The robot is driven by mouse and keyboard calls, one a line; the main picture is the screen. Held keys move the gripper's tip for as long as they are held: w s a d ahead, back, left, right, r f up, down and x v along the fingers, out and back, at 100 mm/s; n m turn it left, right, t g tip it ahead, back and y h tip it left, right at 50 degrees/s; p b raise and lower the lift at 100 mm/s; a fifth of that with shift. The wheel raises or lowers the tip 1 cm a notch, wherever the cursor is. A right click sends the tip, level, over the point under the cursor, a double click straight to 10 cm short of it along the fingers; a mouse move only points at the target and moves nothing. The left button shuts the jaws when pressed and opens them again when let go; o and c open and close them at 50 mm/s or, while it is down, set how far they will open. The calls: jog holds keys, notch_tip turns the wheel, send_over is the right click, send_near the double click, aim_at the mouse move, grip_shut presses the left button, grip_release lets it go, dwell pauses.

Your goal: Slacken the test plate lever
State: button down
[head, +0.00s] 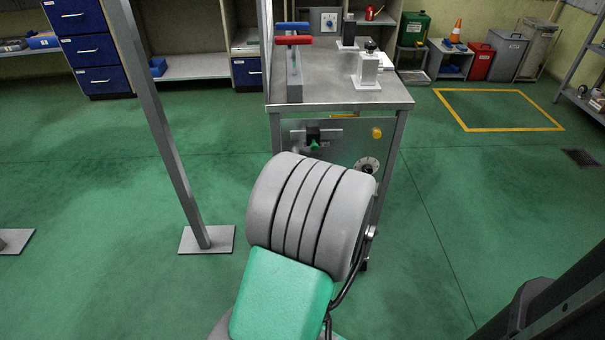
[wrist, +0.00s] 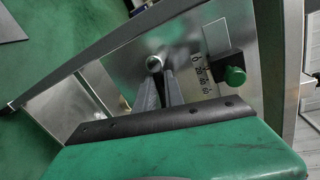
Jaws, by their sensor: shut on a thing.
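In the wrist view, the two grey fingers of my gripper (wrist: 160,88) reach to a silver round-ended part (wrist: 154,63) on the metal front panel and are shut on it. It looks like the lever's end; the fingers hide most of it. Right of it is a black block with a green knob (wrist: 235,76), beside a printed number scale (wrist: 202,74). In the head view, the same green knob (head: 314,145) shows on the cabinet front, just above my grey wrist. My wrist hides the fingers there.
The metal cabinet (head: 385,96) carries red (head: 294,40) and blue (head: 291,26) handles and a light block (head: 368,68) on top. Its front has a yellow knob (head: 377,132) and a dial (head: 368,165). A grey post (head: 165,120) stands left.

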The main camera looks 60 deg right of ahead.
jog(key=c, duration=1.4)
grip_release()
jog(key=shift+s+d+f, duration=0.1)
jog(key=shift+s, duration=0.3)
jog(key=shift+c, duration=0.2)
jog(key=v, duration=0.8)
jog(key=shift+w, duration=0.1)
